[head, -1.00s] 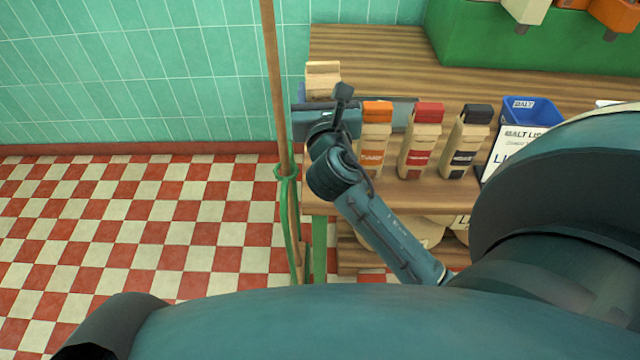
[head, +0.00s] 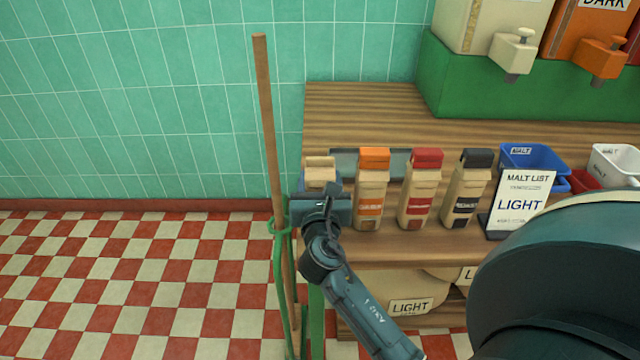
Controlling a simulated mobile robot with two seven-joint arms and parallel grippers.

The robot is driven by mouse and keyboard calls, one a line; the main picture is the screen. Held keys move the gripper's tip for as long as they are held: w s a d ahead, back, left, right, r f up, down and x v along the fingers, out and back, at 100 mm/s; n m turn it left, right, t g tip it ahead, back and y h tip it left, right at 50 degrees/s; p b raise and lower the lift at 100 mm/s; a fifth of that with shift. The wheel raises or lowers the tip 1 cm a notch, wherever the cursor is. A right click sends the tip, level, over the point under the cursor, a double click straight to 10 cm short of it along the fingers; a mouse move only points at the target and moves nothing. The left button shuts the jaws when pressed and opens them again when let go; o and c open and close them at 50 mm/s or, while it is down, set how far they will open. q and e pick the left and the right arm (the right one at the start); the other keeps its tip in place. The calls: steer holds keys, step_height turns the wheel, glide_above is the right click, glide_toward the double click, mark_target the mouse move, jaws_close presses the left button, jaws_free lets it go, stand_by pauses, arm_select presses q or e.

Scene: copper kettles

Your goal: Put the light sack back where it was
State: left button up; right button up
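The light sack (head: 320,171), a small tan bag with a cream top, is at the left end of the row of sacks in the head view. My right gripper (head: 320,189) comes from the near side and is shut on it, with a finger along each side. The gripper and wrist hide the sack's front and base, so I cannot tell whether it touches the counter. Its top is nearly level in the picture with the tops beside it. The orange-topped sack (head: 372,190) stands just to its right. My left gripper is not in view.
Red-topped (head: 419,190) and dark-topped (head: 467,190) sacks stand further right, then a malt list sign (head: 521,202) and a blue bin (head: 535,160).

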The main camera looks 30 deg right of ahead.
steer(key=shift+f, duration=0.15)
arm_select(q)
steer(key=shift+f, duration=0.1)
arm_select(e)
steer(key=o, duration=1.1)
steer(key=shift+o, duration=0.2)
